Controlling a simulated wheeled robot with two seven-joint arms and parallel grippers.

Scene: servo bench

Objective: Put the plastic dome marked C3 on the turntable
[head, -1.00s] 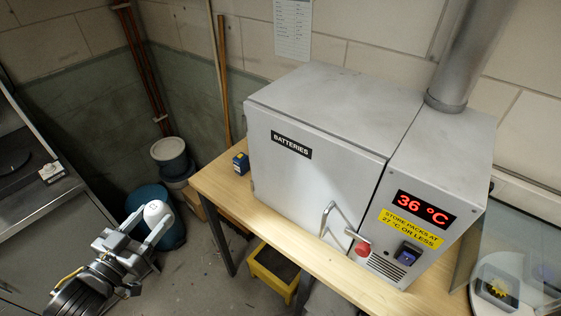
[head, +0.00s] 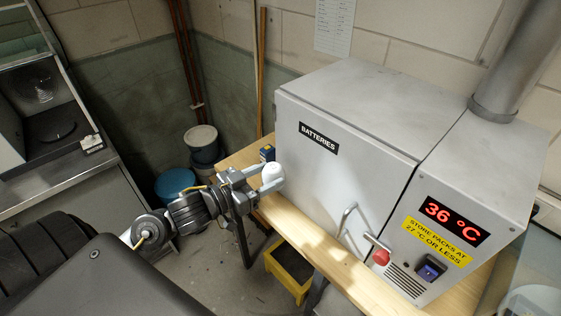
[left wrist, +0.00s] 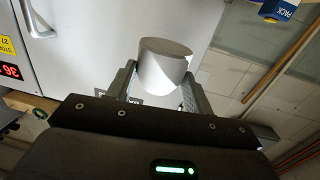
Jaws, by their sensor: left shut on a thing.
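My left gripper (head: 268,180) is shut on a small white dome-shaped piece (head: 273,171), held in front of the grey cabinet's left side by the bench edge. In the left wrist view the same piece (left wrist: 165,64) sits between the two fingers of my left gripper (left wrist: 160,85). No C3 mark can be read on it. A dark round disc (head: 52,131), possibly the turntable, lies in an open-fronted unit at the far left, well away from the gripper. My right gripper is not in view.
A grey cabinet (head: 355,130) labelled BATTERIES stands on the wooden bench (head: 320,252), its door shut, its display reading 36 °C. A small blue box (head: 267,153) is at the bench's left end. Buckets (head: 174,183) and a yellow crate (head: 284,282) stand on the floor.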

